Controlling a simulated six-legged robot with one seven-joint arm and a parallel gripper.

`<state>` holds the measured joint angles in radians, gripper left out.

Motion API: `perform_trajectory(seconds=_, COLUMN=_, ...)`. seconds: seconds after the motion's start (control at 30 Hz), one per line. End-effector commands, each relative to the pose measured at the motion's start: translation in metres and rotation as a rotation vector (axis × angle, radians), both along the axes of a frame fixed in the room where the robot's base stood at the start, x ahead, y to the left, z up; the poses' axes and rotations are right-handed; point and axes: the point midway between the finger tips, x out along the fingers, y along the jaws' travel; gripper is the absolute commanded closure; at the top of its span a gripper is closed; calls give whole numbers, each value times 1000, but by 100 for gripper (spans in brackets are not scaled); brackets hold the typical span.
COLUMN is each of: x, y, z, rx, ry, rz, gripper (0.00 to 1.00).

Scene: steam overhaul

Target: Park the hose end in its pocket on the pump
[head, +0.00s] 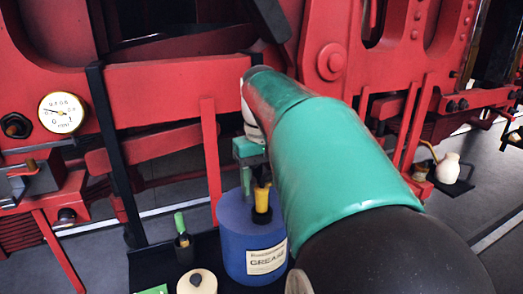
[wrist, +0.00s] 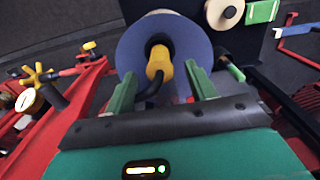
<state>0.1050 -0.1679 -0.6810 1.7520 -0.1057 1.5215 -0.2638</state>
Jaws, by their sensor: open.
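The blue pump (head: 234,240), labelled GREASE, stands upright below my gripper. The wrist view shows its round blue top (wrist: 128,48). The yellow hose end (head: 262,198) stands upright at a black collar on that top and appears seated in it. It also shows in the wrist view (wrist: 157,64), with the black hose curving away from its near end. My gripper (head: 247,178) is open above the pump. In the wrist view its green fingers (wrist: 160,80) are apart on either side of the hose, with gaps showing. The collar's inside is hidden.
A dark tray (head: 150,262) carries a green-handled tool (head: 181,228) and a round cream-topped container (head: 197,281) beside the pump. Red locomotive framework (head: 175,90) with a gauge (head: 62,112) stands close behind. A cream jug (head: 448,168) sits at far right. Grey floor is open at right.

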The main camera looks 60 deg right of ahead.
Motion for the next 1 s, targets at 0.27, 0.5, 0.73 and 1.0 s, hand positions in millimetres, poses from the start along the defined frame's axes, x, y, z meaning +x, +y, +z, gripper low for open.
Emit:
perform_trajectory(seconds=0.27, x=1, y=-1, z=60, rx=-4, ry=-3, rz=-2, gripper=44)
perform_trajectory(seconds=0.5, x=1, y=-1, z=106, rx=-3, ry=-1, rz=-2, gripper=44)
perform_trajectory(seconds=0.73, x=0, y=0, z=121, rx=-1, ry=-2, rz=0, gripper=44)
perform_trajectory(seconds=1.0, x=1, y=1, z=120, rx=0, ry=-4, rz=3, gripper=44)
